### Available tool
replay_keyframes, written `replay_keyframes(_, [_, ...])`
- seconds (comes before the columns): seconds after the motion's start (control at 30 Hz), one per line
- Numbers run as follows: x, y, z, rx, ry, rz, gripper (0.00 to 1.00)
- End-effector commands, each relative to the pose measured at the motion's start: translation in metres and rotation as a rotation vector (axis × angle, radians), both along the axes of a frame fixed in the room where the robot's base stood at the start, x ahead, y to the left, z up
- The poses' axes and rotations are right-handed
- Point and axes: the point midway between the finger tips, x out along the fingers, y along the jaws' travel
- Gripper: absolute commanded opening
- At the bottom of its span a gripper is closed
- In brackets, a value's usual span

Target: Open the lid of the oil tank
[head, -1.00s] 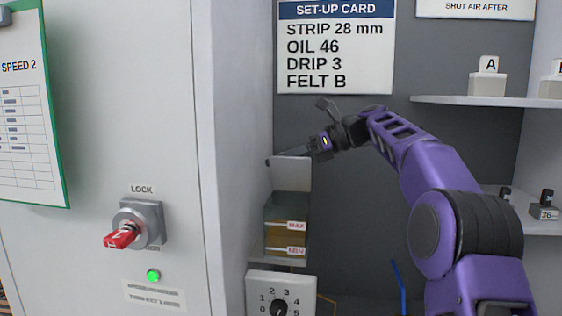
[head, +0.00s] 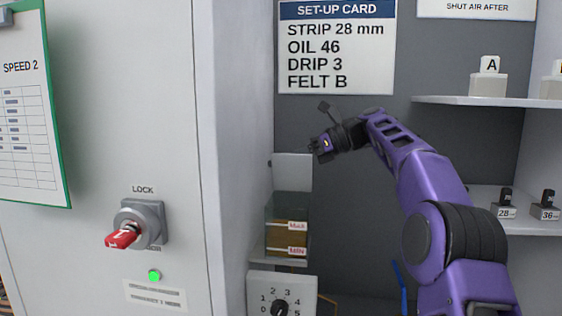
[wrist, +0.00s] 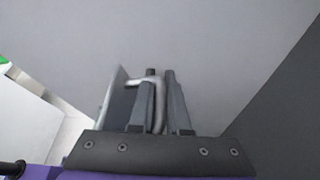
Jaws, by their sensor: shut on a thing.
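The oil tank (head: 287,236) is a clear box of brown oil with red MAX and MIN labels, on a small bracket in the head view. Its pale lid (head: 292,172) stands up, roughly vertical, above the back of the tank. My gripper (head: 312,149) is at the lid's upper right corner. In the wrist view my gripper (wrist: 164,100) is shut on the lid's curved metal handle (wrist: 158,112), which passes between the two fingers. The lid plate (wrist: 114,95) shows edge-on to the left of the fingers. The lid's hinge is not clear to see.
A white cabinet wall (head: 235,180) stands close on the left, with a red lock switch (head: 123,235). A drip dial (head: 281,300) sits below the tank. Shelves with labelled blocks (head: 489,77) are at the right. The grey back panel (head: 350,215) is clear between.

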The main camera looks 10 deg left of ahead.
Motion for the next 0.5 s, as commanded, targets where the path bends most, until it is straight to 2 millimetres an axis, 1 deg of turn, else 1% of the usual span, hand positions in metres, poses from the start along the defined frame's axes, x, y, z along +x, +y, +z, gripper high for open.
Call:
replay_keyframes(0.03, [0.0003, -0.0004, -0.0007, -0.001, 0.001, -0.001, 0.18])
replay_keyframes(0.1, [0.0002, -0.0004, -0.0007, -0.001, 0.001, -0.001, 0.27])
replay_keyframes(0.37, [0.0001, -0.0005, -0.0002, 0.0, 0.0, 0.0, 0.27])
replay_keyframes(0.5, [0.0012, -0.0087, 0.0025, 0.0, -0.001, -0.002, 0.27])
